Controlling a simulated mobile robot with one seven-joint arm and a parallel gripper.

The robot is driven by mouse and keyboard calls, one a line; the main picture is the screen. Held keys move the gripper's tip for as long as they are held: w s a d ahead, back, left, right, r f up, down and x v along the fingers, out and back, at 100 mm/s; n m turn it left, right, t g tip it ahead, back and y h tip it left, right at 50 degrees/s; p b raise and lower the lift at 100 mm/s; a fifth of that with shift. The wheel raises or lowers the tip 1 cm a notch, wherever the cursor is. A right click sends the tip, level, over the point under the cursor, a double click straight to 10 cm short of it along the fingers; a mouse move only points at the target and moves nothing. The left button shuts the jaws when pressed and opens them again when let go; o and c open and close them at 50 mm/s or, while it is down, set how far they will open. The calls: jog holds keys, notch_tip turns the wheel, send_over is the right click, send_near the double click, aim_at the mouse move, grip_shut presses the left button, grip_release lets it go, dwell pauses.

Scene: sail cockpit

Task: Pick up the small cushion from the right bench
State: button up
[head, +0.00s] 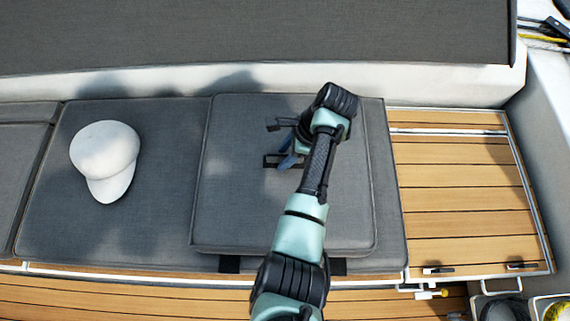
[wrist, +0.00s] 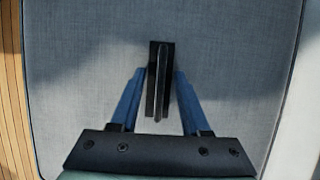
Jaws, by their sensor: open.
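The small cushion (head: 240,190) is a grey square pad lying flat on the longer grey bench cushion (head: 150,220). In the wrist view the small cushion (wrist: 90,60) fills most of the picture, with a dark raised handle strap (wrist: 160,60) in its middle. My gripper (head: 278,160) is over the middle of the cushion in the head view. In the wrist view my gripper (wrist: 158,72) has its two blue fingers apart, one on each side of the strap. I cannot tell how far down the fingers reach, and nothing is held.
A white cap (head: 104,160) lies on the bench cushion to the left. Slatted wood (head: 450,185) is bare on the right. A grey backrest (head: 250,35) runs along the back. Containers (head: 500,308) stand at the lower right.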

jog(key=shift+f, duration=0.2)
dwell(0.3)
grip_shut()
dwell(1.3)
